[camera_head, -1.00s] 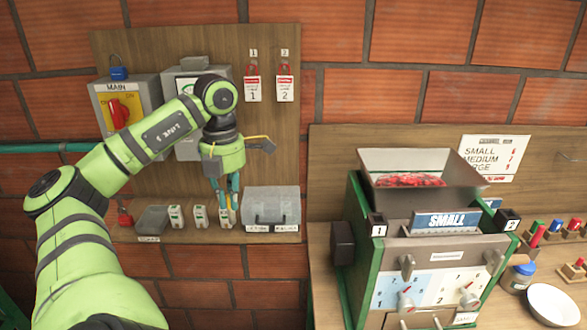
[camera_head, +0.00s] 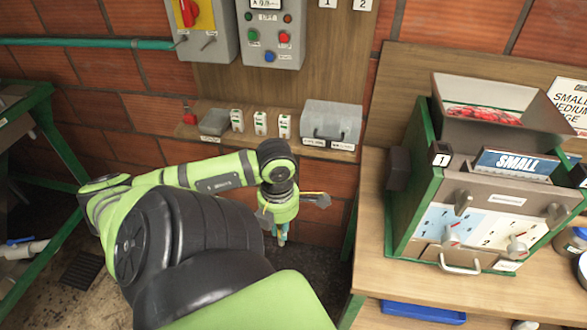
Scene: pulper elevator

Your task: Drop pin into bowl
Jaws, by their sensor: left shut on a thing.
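My left gripper (camera_head: 281,234) hangs fingers down at the end of my green arm, below and in front of the small wall shelf. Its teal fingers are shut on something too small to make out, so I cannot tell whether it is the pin. A white bowl (camera_head: 583,268) shows only as a sliver at the right edge, on the wooden bench, beside a blue-lidded jar (camera_head: 570,242). The gripper is far left of the bowl. The machine stands between them. My right gripper is out of view.
The green-framed machine (camera_head: 481,205) with a SMALL sign and red fruit in its hopper stands on the bench (camera_head: 371,262). The wall shelf (camera_head: 200,134) holds several breakers and a grey box (camera_head: 332,122). A blue tray (camera_head: 423,312) is below the bench. Floor shows at left.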

